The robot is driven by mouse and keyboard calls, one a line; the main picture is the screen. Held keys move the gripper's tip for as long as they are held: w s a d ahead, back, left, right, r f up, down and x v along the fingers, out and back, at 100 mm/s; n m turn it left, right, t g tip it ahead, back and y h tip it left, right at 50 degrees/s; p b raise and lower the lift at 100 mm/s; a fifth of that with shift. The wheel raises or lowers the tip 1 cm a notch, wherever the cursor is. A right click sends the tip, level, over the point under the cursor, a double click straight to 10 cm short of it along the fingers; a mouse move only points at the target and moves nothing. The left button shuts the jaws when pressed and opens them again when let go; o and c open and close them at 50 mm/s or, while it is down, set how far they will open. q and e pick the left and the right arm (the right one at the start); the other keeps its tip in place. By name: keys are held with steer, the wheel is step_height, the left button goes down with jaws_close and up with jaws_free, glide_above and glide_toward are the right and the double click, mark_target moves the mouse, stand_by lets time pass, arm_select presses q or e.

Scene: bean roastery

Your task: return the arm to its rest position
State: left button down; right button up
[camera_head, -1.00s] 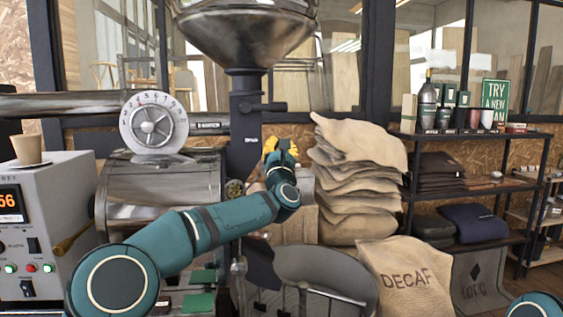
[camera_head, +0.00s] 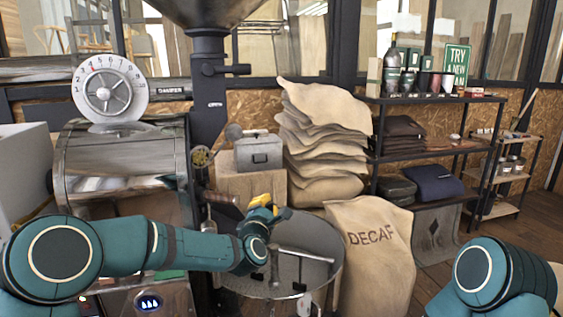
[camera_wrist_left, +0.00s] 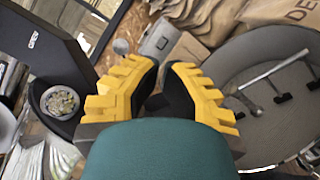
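My left arm comes in from the lower left in the head view, bent at the elbow and reaching to the right.
A roaster drum (camera_head: 120,165) stands behind the left arm. A metal box (camera_head: 258,152) sits on a wooden crate (camera_head: 235,187). Stacked sacks (camera_head: 322,140) and a DECAF sack (camera_head: 375,265) are near the tray. A black shelf (camera_head: 415,155) stands at right; floor (camera_head: 440,280) shows beyond.

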arm_select(q)
steer(key=s+f+m+g+h, duration=0.1)
steer(key=s+f+m+g, duration=0.45)
steer(key=f, duration=0.75)
steer(key=s+f+m+g, duration=0.3)
steer(key=s+f+m, duration=0.3)
steer(key=s+f, duration=0.5)
steer(key=s+a+f+m+g, duration=0.2)
steer(key=s+f+m+g, duration=0.2)
steer(key=s+f, duration=0.3)
steer(key=s+a+f+m+g, duration=0.3)
steer(key=s+f, duration=0.5)
steer(key=s, duration=0.7)
steer(key=shift+a+f+m+g, duration=0.15)
steer(key=shift+a+m+g, duration=0.1)
steer(key=shift+m+g, duration=0.45)
steer(key=shift+a, duration=0.1)
